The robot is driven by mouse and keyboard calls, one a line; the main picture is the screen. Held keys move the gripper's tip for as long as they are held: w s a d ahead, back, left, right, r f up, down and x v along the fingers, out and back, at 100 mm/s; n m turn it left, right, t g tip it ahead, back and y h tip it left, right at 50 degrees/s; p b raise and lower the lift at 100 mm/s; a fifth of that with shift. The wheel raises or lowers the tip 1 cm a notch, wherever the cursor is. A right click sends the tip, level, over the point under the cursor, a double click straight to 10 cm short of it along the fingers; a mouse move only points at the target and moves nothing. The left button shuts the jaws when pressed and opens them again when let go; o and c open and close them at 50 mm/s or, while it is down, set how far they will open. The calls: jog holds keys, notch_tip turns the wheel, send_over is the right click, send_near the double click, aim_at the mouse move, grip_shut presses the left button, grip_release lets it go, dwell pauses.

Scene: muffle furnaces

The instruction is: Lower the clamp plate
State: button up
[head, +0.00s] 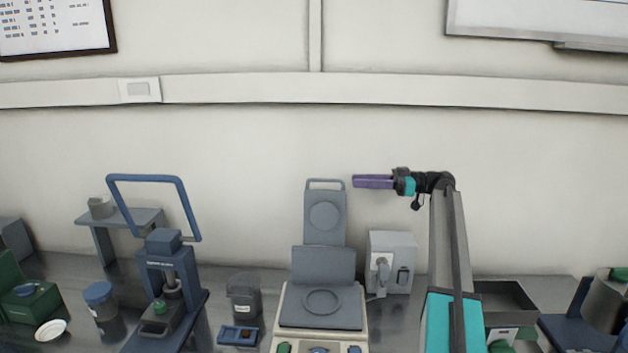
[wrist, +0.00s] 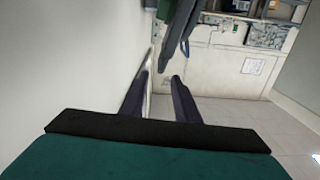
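The likely clamp plate (head: 325,217) is a grey upright plate with a round disc and a loop handle on top. It stands raised behind the flat grey bed (head: 322,318) of a beige-based device, whose bed carries a ring. My gripper (head: 356,181) is to the right of the plate's top, near handle height, pointing left; I see no contact. In the wrist view my gripper (wrist: 160,78) shows two dark purple fingers apart with nothing between them. A grey-blue edge, perhaps the plate (wrist: 178,28), is beyond the fingertips.
A blue press (head: 165,262) with a tall loop lever (head: 148,178) stands on the left. A grey box (head: 391,262) is right of the device, below my arm. A dark cup (head: 243,296) and a lidded jar (head: 102,303) are on the bench. The wall is close behind.

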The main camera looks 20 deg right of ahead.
aim_at(318, 180)
jog(key=shift+a, duration=0.2)
jog(key=p+x, duration=0.5)
jog(key=x, duration=0.8)
jog(key=shift+w+a, duration=0.15)
jog(key=shift+a, duration=0.05)
